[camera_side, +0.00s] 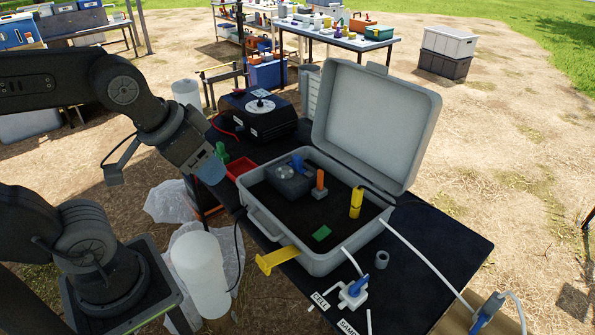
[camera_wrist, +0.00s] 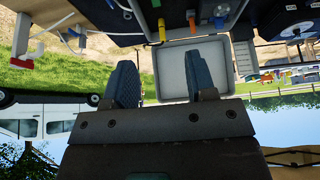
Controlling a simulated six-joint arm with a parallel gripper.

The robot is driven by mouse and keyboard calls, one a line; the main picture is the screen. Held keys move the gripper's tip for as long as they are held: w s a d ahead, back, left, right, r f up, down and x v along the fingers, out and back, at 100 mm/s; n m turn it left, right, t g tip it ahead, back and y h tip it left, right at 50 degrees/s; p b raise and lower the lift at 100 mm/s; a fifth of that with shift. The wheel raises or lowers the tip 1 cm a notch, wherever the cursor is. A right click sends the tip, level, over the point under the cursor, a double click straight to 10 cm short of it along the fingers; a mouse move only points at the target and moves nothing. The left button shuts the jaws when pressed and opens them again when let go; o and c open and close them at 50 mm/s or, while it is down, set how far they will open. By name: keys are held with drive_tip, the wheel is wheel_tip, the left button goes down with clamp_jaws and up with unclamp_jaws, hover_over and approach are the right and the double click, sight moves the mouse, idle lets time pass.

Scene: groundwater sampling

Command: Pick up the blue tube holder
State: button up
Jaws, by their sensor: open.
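Two blue pieces at white tubing show in the side view. One blue piece (camera_side: 357,286) sits on a white base on the black table, in front of the open grey case. Another blue piece (camera_side: 487,311) is at the lower right, where a white tube reaches it. I cannot tell which of them is the blue tube holder. My gripper (camera_side: 211,170) is in the air left of the case, well away from both. In the wrist view, my gripper (camera_wrist: 161,62) has its two blue-grey fingers apart, with nothing held between them.
The open grey case (camera_side: 325,262) holds an orange piece (camera_side: 320,183), a yellow piece (camera_side: 356,202), a green block (camera_side: 322,233) and a dark device with a small blue part. A yellow bracket (camera_side: 277,260) sticks out in front. A grey ring (camera_side: 382,259) stands right of it.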

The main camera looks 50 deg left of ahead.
drive_tip(key=w+a+r+n+g, duration=0.25)
drive_tip(key=w+n, duration=0.25)
drive_tip(key=w, duration=0.6)
drive_tip(key=n+g+y, duration=0.1)
drive_tip(key=n+g, duration=0.2)
drive_tip(key=n, duration=1)
hover_over(298, 156)
drive_tip(key=f, duration=2.2)
drive_tip(key=shift+s+d+f, duration=0.3)
drive_tip(key=shift+d, duration=0.1)
drive_tip(key=shift+w+a+f, duration=0.1)
drive_tip(key=shift+a+f, duration=0.1)
drive_tip(key=shift+f, duration=1.25)
drive_tip(key=shift+w+a+f, duration=0.1)
drive_tip(key=shift+a+f, duration=0.1)
drive_tip(key=shift+f, duration=1.2)
drive_tip(key=shift+c, duration=0.2)
clamp_jaws()
